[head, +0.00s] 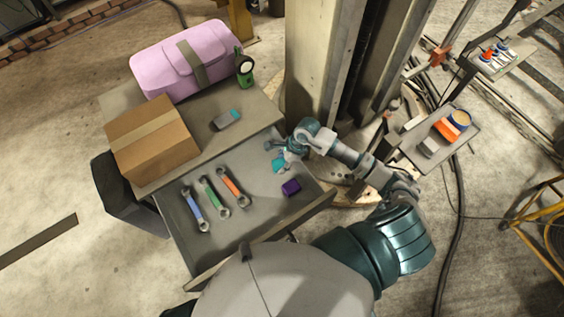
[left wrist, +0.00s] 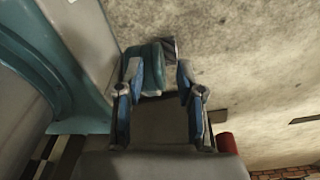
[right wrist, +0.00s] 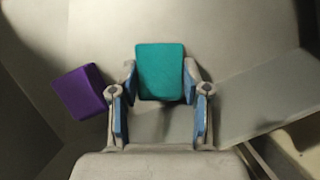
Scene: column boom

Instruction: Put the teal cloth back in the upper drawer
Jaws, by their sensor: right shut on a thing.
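The teal cloth (head: 278,165) is a small folded block at the back right of the open drawer (head: 257,215). My right gripper (head: 284,155) is shut on it. In the right wrist view, the cloth (right wrist: 160,72) sits between the fingertips of the right gripper (right wrist: 160,85), with grey drawer surface behind it. Whether the cloth touches the drawer floor I cannot tell. My left gripper (left wrist: 157,78) shows only in the left wrist view, with its fingers apart and the concrete floor beyond.
The drawer also holds several tools: a blue wrench (head: 196,212), a green wrench (head: 215,197), an orange wrench (head: 234,187), plus a purple block (head: 291,187). A cardboard box (head: 152,140), pink case (head: 184,60) and grey-teal item (head: 226,119) rest on the cabinet top. A column (head: 312,60) stands behind.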

